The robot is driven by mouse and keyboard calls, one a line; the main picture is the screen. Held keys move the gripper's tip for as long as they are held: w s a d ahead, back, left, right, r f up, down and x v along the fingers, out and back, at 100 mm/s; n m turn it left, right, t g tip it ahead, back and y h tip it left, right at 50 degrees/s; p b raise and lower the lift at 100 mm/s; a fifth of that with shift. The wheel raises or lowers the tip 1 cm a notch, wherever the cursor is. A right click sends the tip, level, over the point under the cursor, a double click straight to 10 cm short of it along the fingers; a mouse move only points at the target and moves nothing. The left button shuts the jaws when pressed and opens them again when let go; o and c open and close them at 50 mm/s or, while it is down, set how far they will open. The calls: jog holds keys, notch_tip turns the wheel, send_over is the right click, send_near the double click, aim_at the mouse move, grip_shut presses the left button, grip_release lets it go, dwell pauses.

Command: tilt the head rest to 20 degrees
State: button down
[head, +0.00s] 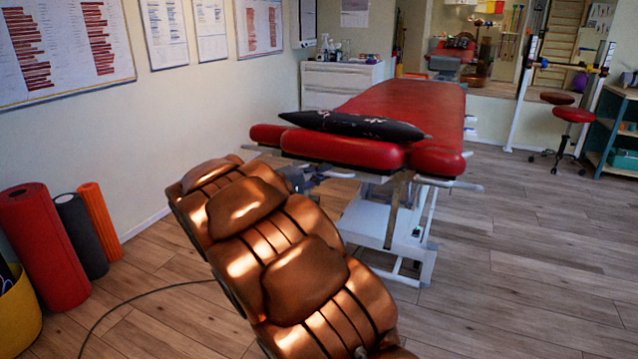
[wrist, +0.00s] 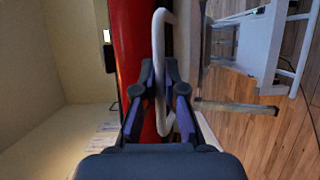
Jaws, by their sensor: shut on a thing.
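The red treatment table (head: 400,103) stands in the middle of the head view. Its padded head rest (head: 345,150) is at the near end, between two small side pads, and looks close to level; I cannot read its exact angle. My gripper (head: 304,178) is at the left of this near end, mostly behind my copper arm. In the wrist view my gripper (wrist: 159,72) is shut on a pale looped handle (wrist: 158,35), beside red padding (wrist: 131,35). The fingers lie on both sides of the handle.
A black patterned pillow (head: 352,125) lies on the near end of the table. Rolled mats, one red (head: 45,245), stand by the left wall. A white cabinet (head: 335,83) is behind. The floor right of the table is clear up to a red stool (head: 573,115).

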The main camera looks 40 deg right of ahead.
jog(key=shift+d+r, duration=0.2)
jog(key=shift+r, duration=0.35)
jog(key=c, duration=1.2)
grip_release()
jog(key=shift+a, duration=0.1)
jog(key=shift+c, duration=0.2)
jog(key=s+a, duration=0.1)
jog(key=a, duration=1.1)
jog(key=shift+s, duration=0.35)
jog(key=shift+d+r, duration=0.1)
jog(key=shift+r, duration=0.05)
